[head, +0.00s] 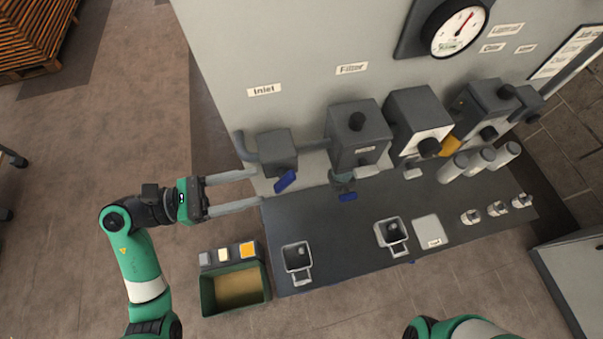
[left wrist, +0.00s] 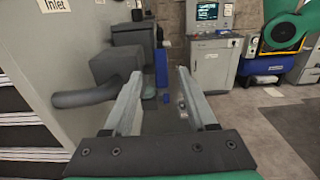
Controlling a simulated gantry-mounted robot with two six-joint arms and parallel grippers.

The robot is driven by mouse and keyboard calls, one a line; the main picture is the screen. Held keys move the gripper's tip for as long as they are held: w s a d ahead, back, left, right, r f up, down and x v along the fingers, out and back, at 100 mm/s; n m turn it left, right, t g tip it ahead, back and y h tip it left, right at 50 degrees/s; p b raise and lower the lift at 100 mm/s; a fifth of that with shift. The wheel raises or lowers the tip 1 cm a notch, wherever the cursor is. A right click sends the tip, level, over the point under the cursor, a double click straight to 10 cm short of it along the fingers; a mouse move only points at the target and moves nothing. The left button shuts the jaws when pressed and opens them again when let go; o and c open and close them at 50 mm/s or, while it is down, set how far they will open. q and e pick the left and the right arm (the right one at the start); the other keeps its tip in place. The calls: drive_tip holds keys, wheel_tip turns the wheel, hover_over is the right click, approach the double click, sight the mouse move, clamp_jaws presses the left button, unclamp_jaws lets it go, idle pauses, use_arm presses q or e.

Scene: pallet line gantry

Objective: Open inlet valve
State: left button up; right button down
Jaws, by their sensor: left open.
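The inlet valve is a grey box (head: 277,148) with a pipe on its left and a blue handle (head: 286,181) at its front, under the "Inlet" label (head: 264,90). The handle lies slanted in the head view. My left gripper (head: 258,188) is open and empty, its fingers pointing right toward the handle, with a small gap left to it. In the left wrist view, the valve box (left wrist: 118,65) is beside the left finger. A blue upright piece (left wrist: 161,68) shows beyond the fingertips (left wrist: 160,80); I cannot tell which handle it is. My right gripper is out of view.
A green bin (head: 208,296) stands below my left gripper.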

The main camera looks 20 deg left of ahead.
sight(284, 182)
use_arm(q)
drive_tip(key=x, duration=1)
drive_tip(key=shift+d+p, duration=0.25)
drive_tip(key=shift+p, duration=0.15)
drive_tip(key=shift+w, duration=0.15)
clamp_jaws()
